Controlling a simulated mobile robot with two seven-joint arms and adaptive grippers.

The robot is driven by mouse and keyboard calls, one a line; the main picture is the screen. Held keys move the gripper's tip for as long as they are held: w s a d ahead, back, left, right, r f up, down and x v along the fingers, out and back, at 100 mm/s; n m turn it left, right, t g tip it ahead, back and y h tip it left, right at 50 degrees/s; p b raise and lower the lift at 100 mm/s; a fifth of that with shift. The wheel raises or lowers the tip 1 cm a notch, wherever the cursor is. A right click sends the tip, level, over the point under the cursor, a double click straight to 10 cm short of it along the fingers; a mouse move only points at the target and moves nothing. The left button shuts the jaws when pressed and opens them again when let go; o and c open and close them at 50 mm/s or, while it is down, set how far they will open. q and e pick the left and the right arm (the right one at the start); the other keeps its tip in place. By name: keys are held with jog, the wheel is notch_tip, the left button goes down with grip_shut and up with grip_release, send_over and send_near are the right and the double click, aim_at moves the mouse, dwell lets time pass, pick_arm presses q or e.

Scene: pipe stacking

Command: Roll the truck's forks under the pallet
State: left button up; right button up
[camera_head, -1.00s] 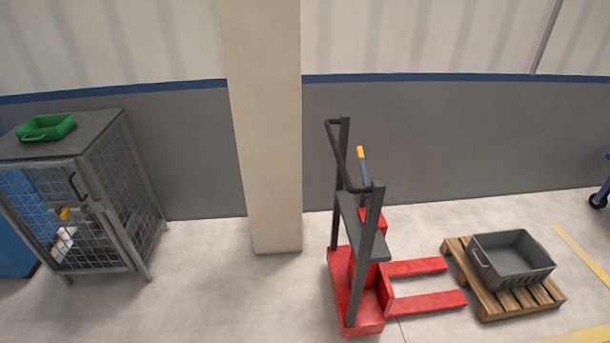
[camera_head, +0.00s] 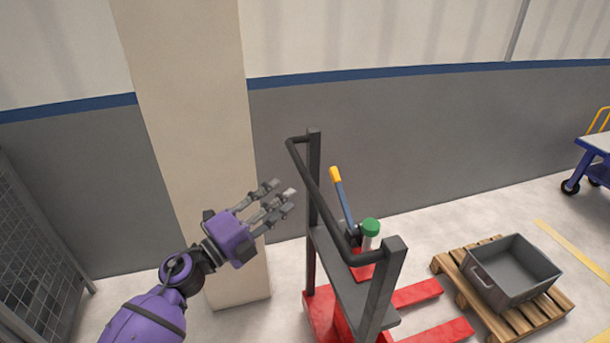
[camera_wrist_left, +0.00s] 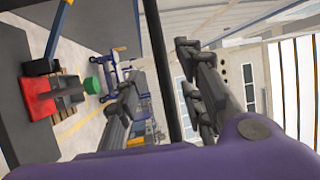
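The red truck (camera_head: 330,315) has a dark upright frame with a crossbar handle (camera_head: 320,192). Its two red forks (camera_head: 418,293) point right, toward the wooden pallet (camera_head: 450,272). Floor shows between the fork tips and the pallet's near-left side. A grey bin (camera_head: 512,272) sits on the pallet. My left gripper (camera_head: 281,197) is open and empty, left of the handle and apart from it in the head view. In the left wrist view, a dark bar (camera_wrist_left: 158,60) shows between its spread fingers (camera_wrist_left: 160,88). My right gripper is out of view.
A blue lever with a yellow grip (camera_head: 336,174) and a green-topped post (camera_head: 370,228) stand on the truck. A beige column (camera_head: 190,130) is behind my left arm. A mesh cage (camera_head: 35,260) stands left; a blue cart (camera_head: 597,150) is far right.

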aim_at(311, 188)
pick_arm(q)
jog(key=shift+m+g, duration=0.3)
jog(key=w+d, duration=0.1)
jog(key=d, duration=0.1)
jog(key=w+d+r, duration=0.1)
jog(key=d, duration=0.1)
jog(key=w+d, duration=0.1)
jog(key=d, duration=0.1)
jog(key=shift+w+d+r+p, duration=0.15)
jog(key=shift+d+r+p, duration=0.15)
jog(key=shift+d+r, duration=0.05)
jog(key=shift+w, duration=0.1)
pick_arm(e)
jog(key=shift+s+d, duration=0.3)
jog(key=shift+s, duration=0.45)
pick_arm(q)
grip_shut()
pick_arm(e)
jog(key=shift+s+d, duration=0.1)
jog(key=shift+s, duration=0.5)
